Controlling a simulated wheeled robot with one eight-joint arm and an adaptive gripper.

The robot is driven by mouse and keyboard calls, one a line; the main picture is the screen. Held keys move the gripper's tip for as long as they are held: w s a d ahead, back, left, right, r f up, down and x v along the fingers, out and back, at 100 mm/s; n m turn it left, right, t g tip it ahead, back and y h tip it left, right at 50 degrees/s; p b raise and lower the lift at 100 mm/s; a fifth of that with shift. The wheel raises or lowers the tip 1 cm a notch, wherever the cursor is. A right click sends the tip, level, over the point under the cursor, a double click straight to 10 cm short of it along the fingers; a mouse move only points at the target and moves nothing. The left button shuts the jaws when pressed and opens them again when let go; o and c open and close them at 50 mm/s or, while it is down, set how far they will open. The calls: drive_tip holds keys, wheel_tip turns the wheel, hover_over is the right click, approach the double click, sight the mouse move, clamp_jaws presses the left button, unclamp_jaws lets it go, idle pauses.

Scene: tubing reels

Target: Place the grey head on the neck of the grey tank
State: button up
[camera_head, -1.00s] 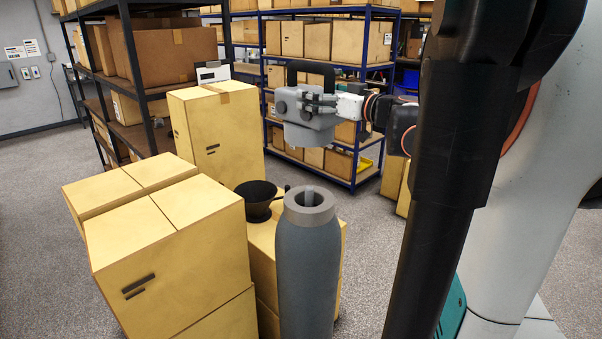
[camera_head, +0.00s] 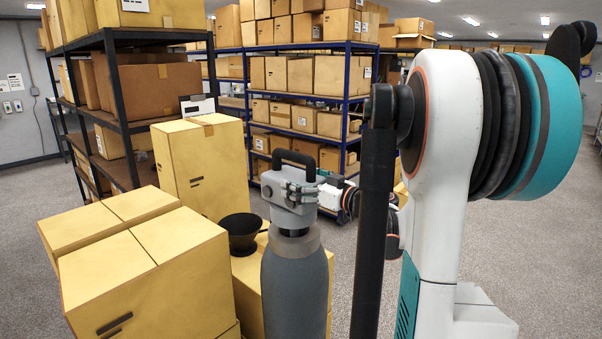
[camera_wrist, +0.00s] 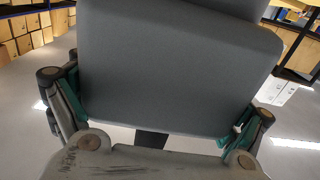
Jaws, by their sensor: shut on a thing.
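The grey head (camera_head: 288,212) has a black handle on top and is upright, directly above the neck of the grey tank. My gripper (camera_head: 300,192) is shut on the head from the right. The grey tank (camera_head: 295,290) stands upright, with a lighter grey collar (camera_head: 296,245) around its neck. The lower end of the head is at the neck opening and hides it. I cannot tell whether the head rests on the collar. In the wrist view the head (camera_wrist: 175,65) fills the middle between my gripper's fingers (camera_wrist: 155,120).
A black funnel-shaped dripper (camera_head: 241,232) stands on a carton (camera_head: 246,275) left of the tank. Large cartons (camera_head: 150,275) stand further left, and a tall carton (camera_head: 205,165) behind. Shelves (camera_head: 300,45) line the back. Grey floor is open at the right.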

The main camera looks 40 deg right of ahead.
drive_tip(key=shift+f, duration=1.9)
drive_tip(key=shift+b, duration=0.3)
drive_tip(key=shift+f, duration=0.15)
drive_tip(key=o, duration=1.8)
drive_tip(key=shift+s, duration=0.25)
drive_tip(key=s, duration=1.1)
drive_tip(key=shift+s+d, duration=0.3)
drive_tip(key=shift+d, duration=0.15)
